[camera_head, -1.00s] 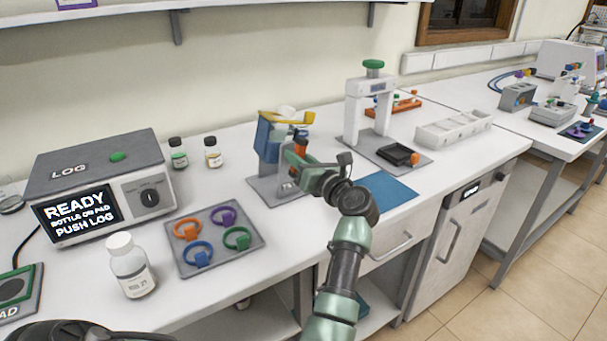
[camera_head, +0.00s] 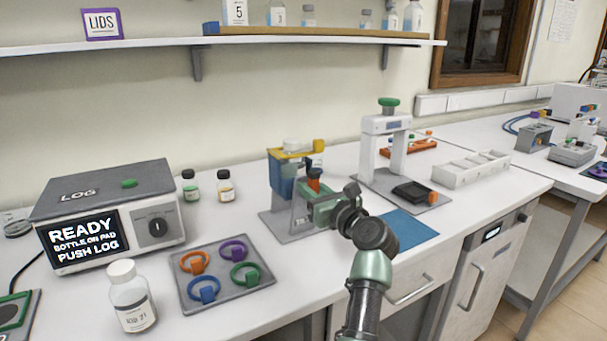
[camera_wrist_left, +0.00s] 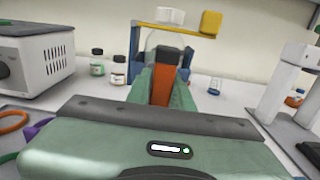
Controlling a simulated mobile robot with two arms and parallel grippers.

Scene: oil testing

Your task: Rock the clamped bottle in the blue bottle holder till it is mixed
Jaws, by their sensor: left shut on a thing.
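The blue bottle holder (camera_head: 281,180) stands on a grey base (camera_head: 275,226) at mid-bench, with a yellow clamp bar (camera_head: 292,154) across its top. The clamped bottle shows mainly by its white cap (camera_head: 291,144); its body is mostly hidden behind the holder and gripper. In the left wrist view the cap (camera_wrist_left: 170,15), yellow clamp end (camera_wrist_left: 210,23) and blue post (camera_wrist_left: 134,52) rise beyond the fingers. My left gripper (camera_head: 315,198) is shut on the holder's orange handle (camera_wrist_left: 163,86), which sits between the green fingers. My right gripper is not in view.
Left of the holder are a LOG box (camera_head: 110,215), two small bottles (camera_head: 225,187), a tray of coloured rings (camera_head: 187,300) and a white-capped bottle (camera_head: 133,300). To the right stand a white press (camera_head: 386,125), a blue mat (camera_head: 408,229) and a white rack (camera_head: 470,169).

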